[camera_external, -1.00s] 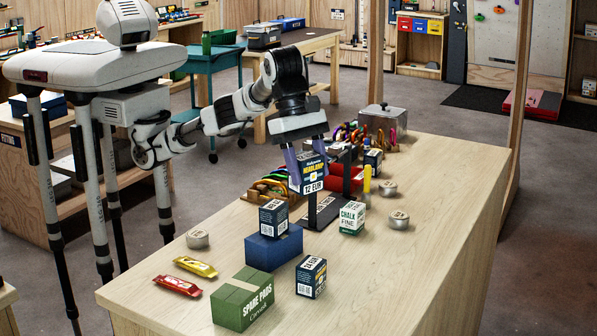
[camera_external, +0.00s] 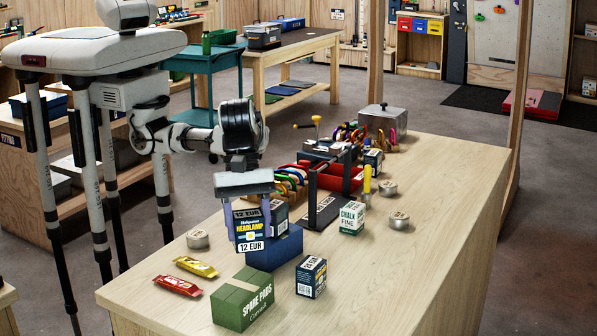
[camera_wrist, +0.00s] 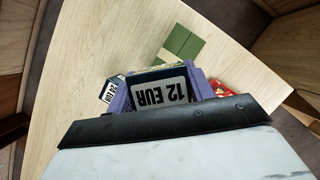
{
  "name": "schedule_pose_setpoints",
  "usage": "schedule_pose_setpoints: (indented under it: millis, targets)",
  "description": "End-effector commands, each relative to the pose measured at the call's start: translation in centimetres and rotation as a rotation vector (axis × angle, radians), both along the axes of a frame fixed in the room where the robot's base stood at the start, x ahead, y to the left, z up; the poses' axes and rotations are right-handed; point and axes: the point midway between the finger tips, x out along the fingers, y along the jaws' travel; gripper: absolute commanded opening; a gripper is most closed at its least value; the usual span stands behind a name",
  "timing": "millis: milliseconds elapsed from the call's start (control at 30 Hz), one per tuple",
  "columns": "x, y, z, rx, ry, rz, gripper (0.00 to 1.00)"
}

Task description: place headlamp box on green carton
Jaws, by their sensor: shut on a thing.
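My gripper (camera_external: 251,216) is shut on the headlamp box (camera_external: 248,232), a dark blue box with a 12 EUR label. I hold it upright above the table, in front of the blue block. In the wrist view the headlamp box (camera_wrist: 160,90) sits between the purple fingers of my gripper (camera_wrist: 160,92). The green carton (camera_external: 243,300), marked SPARE PADS, stands at the table's near end, below and nearer the camera than the held box. The green carton also shows in the wrist view (camera_wrist: 186,43), beyond the held box. Its visible top is bare.
A blue block (camera_external: 272,252) carries a dark box (camera_external: 279,217) close behind the held box. Another dark box (camera_external: 311,277) stands right of the green carton. Red (camera_external: 177,286) and yellow bars (camera_external: 196,267) lie to its left. A chalk box (camera_external: 352,217) stands farther back.

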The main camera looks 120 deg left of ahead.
Motion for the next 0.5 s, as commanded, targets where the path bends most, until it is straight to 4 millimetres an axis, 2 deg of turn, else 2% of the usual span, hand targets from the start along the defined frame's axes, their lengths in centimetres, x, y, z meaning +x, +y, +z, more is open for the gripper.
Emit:
schedule_pose_setpoints:
  millis: [100, 367, 500]
  targets:
    - [0.0, 0.0, -2.1, 0.0, 0.003, -0.001, 0.27]
    - [0.0, 0.0, -4.0, -0.001, 0.001, 0.0, 0.27]
    - [-0.1, 0.0, -6.1, 0.001, 0.004, 0.0, 0.27]
